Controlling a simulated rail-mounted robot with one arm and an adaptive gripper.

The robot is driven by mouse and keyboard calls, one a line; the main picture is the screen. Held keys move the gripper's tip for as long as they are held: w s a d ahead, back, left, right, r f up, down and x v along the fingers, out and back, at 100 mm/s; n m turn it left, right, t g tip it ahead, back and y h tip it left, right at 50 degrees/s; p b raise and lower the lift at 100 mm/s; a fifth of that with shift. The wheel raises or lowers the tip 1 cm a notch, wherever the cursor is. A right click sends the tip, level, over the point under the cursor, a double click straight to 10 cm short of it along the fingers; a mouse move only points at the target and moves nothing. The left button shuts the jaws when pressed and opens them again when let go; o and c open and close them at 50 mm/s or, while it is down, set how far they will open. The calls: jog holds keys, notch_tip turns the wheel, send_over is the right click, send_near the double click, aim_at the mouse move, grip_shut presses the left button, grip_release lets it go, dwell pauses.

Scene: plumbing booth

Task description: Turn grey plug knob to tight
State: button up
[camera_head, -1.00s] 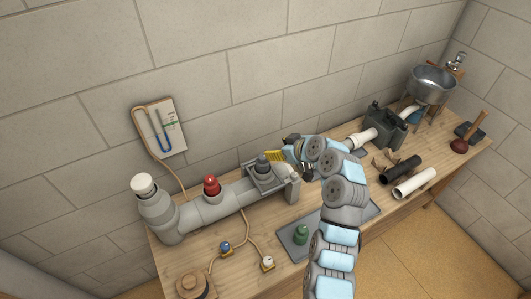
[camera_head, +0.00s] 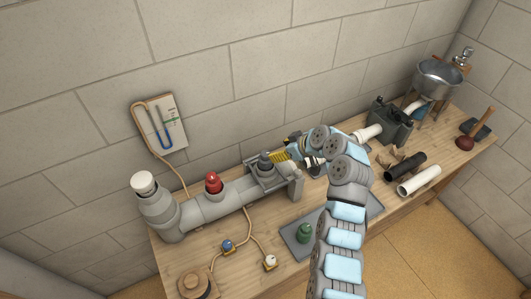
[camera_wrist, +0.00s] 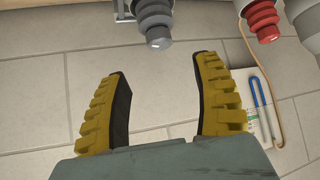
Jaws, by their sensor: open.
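The grey plug knob (camera_head: 265,158) stands upright on top of the horizontal grey pipe (camera_head: 232,195), near its right end. In the wrist view the grey plug knob (camera_wrist: 156,24) is at the top middle, beyond the fingertips and roughly in line with the gap between them. My gripper (camera_head: 281,156) has yellow ribbed fingers and is just right of the knob in the head view. In the wrist view my gripper (camera_wrist: 162,70) is open, with nothing between its fingers. The exact distance from fingers to knob is hard to tell.
A red plug knob (camera_head: 213,184) stands left on the same pipe, with a white cap (camera_head: 143,183) farther left. A gauge panel (camera_head: 162,121) hangs on the wall behind. A green plug (camera_head: 305,232) sits on a dark tray (camera_head: 290,244) in front. Loose pipes (camera_head: 417,181) lie right.

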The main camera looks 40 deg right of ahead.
aim_at(266, 153)
jog(key=shift+p+x, duration=0.35)
jog(key=shift+x, duration=4.4)
jog(key=shift+f, duration=0.1)
jog(key=c, duration=1.2)
